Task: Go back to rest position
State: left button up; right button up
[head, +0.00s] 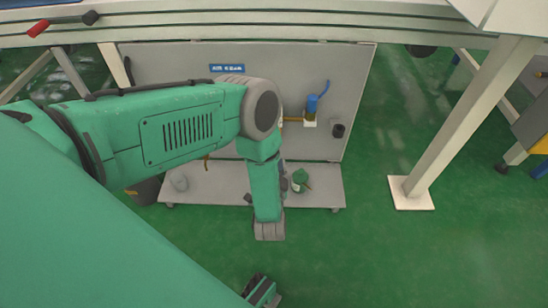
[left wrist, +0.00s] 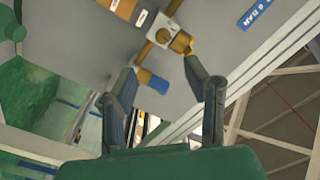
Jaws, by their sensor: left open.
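My left arm enters the head view from the left and bends down in front of a grey panel (head: 345,90). Its gripper cannot be made out in that view. In the left wrist view my left gripper (left wrist: 158,66) is open, its two fingers spread. The grey panel (left wrist: 85,40) lies beyond the fingers, with a brass and grey fitting (left wrist: 165,35) and a blue-ended part (left wrist: 152,82) showing around and between the fingertips. Nothing is visibly held; contact with the fitting cannot be told.
In the head view a blue regulator (head: 312,103) sits on the panel's right. The panel's low grey base (head: 325,190) bears a green object (head: 300,177). A white post (head: 460,125) stands at the right, and a pale beam (head: 300,28) crosses the top. Green floor is clear at lower right.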

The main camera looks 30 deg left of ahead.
dwell(0.3)
pick_arm(q)
jog(key=s+d+f+g+h, duration=0.3)
jog(key=s+g+h, duration=0.2)
jog(key=s+h, duration=0.2)
jog(key=s+r+n+g+h, duration=0.1)
jog(key=s+r+g, duration=0.3)
jog(key=s, duration=0.7)
jog(key=s+r+n+g+h, duration=0.1)
jog(key=s+r+g, duration=0.1)
jog(key=s+g, duration=0.6)
notch_tip(320, 180, up, 17)
jog(key=s+t+p, duration=0.2)
jog(key=p, duration=1.5)
jog(key=shift+s+a+f, duration=0.2)
jog(key=shift+s+a, duration=0.05)
jog(key=shift+a, duration=0.1)
jog(key=shift+f, duration=0.1)
